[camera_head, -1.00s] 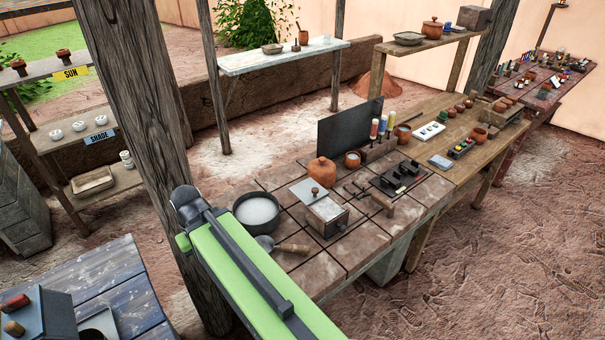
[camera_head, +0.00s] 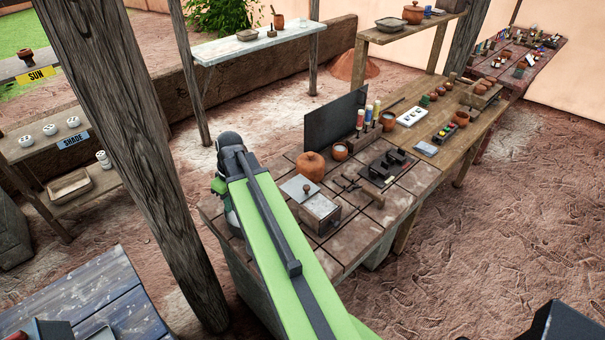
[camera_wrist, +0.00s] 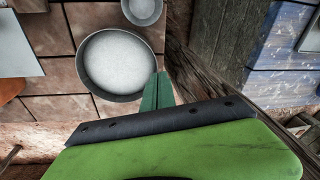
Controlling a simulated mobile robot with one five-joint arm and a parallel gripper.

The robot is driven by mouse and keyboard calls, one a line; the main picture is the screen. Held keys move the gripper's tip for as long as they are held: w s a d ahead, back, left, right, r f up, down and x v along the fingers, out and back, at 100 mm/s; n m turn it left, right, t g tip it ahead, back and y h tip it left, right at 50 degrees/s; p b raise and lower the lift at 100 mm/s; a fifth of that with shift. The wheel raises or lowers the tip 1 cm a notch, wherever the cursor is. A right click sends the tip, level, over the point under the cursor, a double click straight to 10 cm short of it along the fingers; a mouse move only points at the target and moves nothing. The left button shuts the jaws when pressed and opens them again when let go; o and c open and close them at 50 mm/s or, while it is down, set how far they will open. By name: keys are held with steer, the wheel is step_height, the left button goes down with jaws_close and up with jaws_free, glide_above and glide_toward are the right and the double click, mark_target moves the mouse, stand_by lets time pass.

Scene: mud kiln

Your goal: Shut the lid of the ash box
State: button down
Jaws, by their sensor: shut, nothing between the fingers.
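A pale plate edge at the top left of the wrist view (camera_wrist: 18,48) appears to be this lid. My gripper (camera_head: 222,187) hangs left of the box and lid, apart from both, partly hidden by my arm. In the wrist view, its green fingers (camera_wrist: 157,91) are shut and empty, beside a bowl of pale powder (camera_wrist: 116,62).
A small scoop cup (camera_wrist: 143,9) lies near the bowl. Tongs (camera_head: 358,188) and a dark rack (camera_head: 388,166) stand right of the box. A dark upright panel (camera_head: 334,122) is behind the pot. A thick wooden post (camera_head: 130,150) rises left of my arm.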

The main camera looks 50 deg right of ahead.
steer(key=s+d+r+n+t+p, duration=0.1)
steer(key=d+r, duration=0.1)
steer(key=d, duration=0.6)
steer(key=s+d+r+p, duration=0.1)
steer(key=d+r+p, duration=0.15)
steer(key=d, duration=0.55)
step_height(320, 180, up, 2)
steer(key=n+t, duration=0.1)
glide_above(297, 191)
steer(key=s, duration=0.1)
steer(key=b+x, duration=0.9)
steer(key=x, duration=0.1)
steer(key=shift+d, duration=0.35)
steer(key=s, duration=0.1)
steer(key=s+d, duration=0.1)
steer(key=shift+s+f+b, duration=0.3)
steer(key=shift+s+b, duration=0.05)
steer(key=shift+b, duration=0.05)
steer(key=shift+s+d, duration=0.2)
steer(key=shift+s, duration=0.1)
